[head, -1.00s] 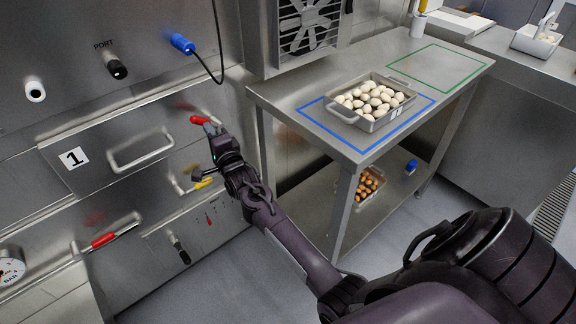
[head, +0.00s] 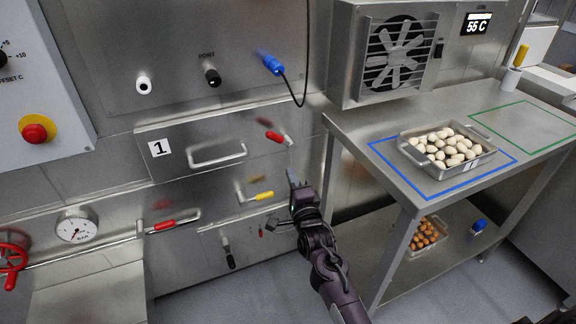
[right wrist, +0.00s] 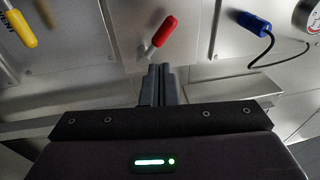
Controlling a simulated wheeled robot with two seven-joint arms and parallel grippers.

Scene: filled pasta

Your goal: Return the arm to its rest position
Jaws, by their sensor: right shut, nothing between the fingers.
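My right gripper (head: 293,180) is shut and empty. In the head view it stands in front of the steel machine's panel, just right of the yellow-handled lever (head: 262,196) and below the red-handled lever (head: 277,137). It looks apart from both levers, though the depth is hard to judge. In the right wrist view the closed fingers (right wrist: 158,84) point toward the panel, with the red handle (right wrist: 165,31) just beyond them and the yellow handle (right wrist: 22,28) at the upper left. My left gripper is not in view.
A steel table (head: 404,185) stands to the right, bearing a tray (head: 437,172) of pale filled pasta inside a blue outline. A tray of orange-brown items (head: 427,236) sits on its lower shelf. A drawer marked 1 (head: 160,148) and a blue plug (head: 270,63) are on the machine.

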